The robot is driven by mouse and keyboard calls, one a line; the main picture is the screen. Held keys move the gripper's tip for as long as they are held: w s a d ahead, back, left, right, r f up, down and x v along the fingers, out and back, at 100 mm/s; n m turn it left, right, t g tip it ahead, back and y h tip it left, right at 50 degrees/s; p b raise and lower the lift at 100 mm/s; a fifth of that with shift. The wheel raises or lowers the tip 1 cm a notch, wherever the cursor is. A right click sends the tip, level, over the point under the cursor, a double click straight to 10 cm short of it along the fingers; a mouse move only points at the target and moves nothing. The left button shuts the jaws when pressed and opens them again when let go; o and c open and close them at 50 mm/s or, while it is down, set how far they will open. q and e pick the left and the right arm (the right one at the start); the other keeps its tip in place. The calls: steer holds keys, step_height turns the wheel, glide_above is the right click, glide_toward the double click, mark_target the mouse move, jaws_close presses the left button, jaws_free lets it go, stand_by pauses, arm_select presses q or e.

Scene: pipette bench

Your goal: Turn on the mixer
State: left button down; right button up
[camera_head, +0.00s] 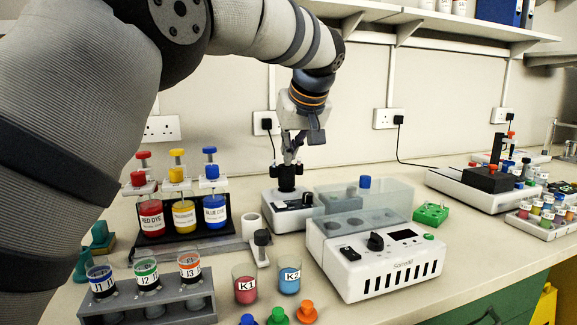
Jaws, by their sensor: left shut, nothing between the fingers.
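A small white and grey device with a dark cup-like head, which looks like the mixer (287,212), stands near the middle of the bench. Its front has a dark panel whose details are too small to read. My left gripper (289,160) points down right over the black head, shut and empty. Its fingertips are at or just above the head; I cannot tell if they touch it. My right gripper is not in view.
A larger white unit (382,275) with a clear lid, knob and display stands right of the mixer. Dye bottles (184,215) stand at left, behind a grey tube rack (195,304). Cups K1 (245,290) and K2 (289,280) are in front. A shelf (440,22) runs above.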

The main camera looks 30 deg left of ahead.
arm_select(q)
glide_above(280, 201)
steer(key=s+d, duration=0.2)
steer(key=f, duration=0.6)
steer(key=shift+w+f+b, duration=0.2)
steer(key=shift+f+b, duration=0.1)
step_height(280, 201, down, 2)
steer(key=shift+d+p, duration=0.1)
steer(key=shift+p, duration=0.2)
steer(key=shift+s+d+f, duration=0.1)
steer(key=shift+s+f, duration=0.05)
steer(key=shift+f, duration=0.7)
